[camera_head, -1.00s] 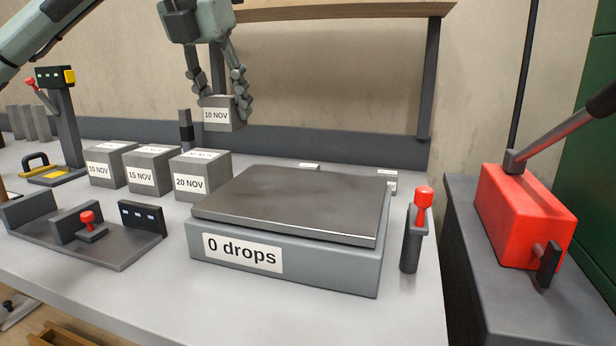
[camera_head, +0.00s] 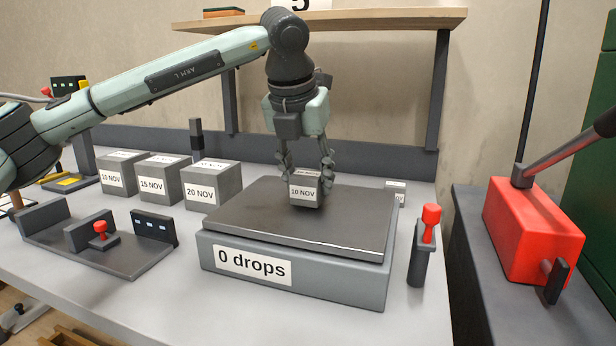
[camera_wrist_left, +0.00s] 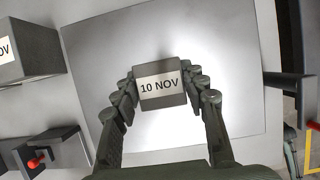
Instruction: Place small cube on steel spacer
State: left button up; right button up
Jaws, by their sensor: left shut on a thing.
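The small grey cube labelled "10 NOV" (camera_head: 304,193) is between the fingers of my left gripper (camera_head: 304,172), which is shut on it. The cube is upright over the rear middle of a dark steel plate (camera_head: 290,228) on the box marked "0 drops" (camera_head: 340,282). I cannot tell whether its underside touches the plate. In the left wrist view the cube (camera_wrist_left: 160,87) sits between both fingers (camera_wrist_left: 161,98), with the plate (camera_wrist_left: 225,55) below it. Nothing is marked as a spacer. My right gripper is not in view.
Larger labelled cubes, including "20 NOV" (camera_head: 212,187), stand left of the box. A tray with a red knob (camera_head: 100,228) lies front left. A red-topped post (camera_head: 430,225) stands right of the box. A red lever machine (camera_head: 530,230) is farther right. A shelf (camera_head: 370,19) hangs behind.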

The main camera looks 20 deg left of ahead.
pick_arm(q)
jog(key=shift+f, duration=0.3)
jog(key=o, duration=1.4)
jog(key=shift+r, duration=0.1)
